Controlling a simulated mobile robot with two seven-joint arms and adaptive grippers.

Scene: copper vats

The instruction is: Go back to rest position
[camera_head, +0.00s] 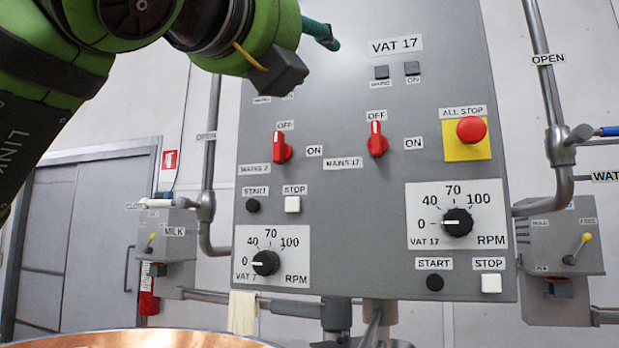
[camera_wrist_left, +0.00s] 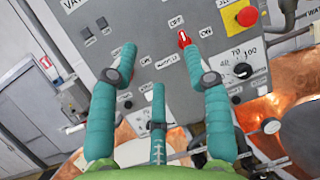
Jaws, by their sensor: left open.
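My left arm comes in from the upper left in the head view, green with dark joints. One teal finger of my left gripper (camera_head: 320,34) shows in front of the top of the grey control panel (camera_head: 355,240); the rest is hidden behind the arm or out of frame. In the left wrist view the gripper (camera_wrist_left: 160,58) has its teal fingers spread, with nothing between them, and the panel behind. The red MAINS 7 switch (camera_head: 281,147) and the red MAINS 17 switch (camera_head: 376,139) both point up to OFF. My right gripper is not in view.
A red ALL STOP button (camera_head: 471,129) sits at the panel's upper right. Black RPM dials (camera_head: 457,222) are lower down. Pipes (camera_head: 546,90) and small valve boxes flank the panel. A copper rim (camera_head: 130,338) shows at the bottom left. Grey doors (camera_head: 85,240) stand at the left.

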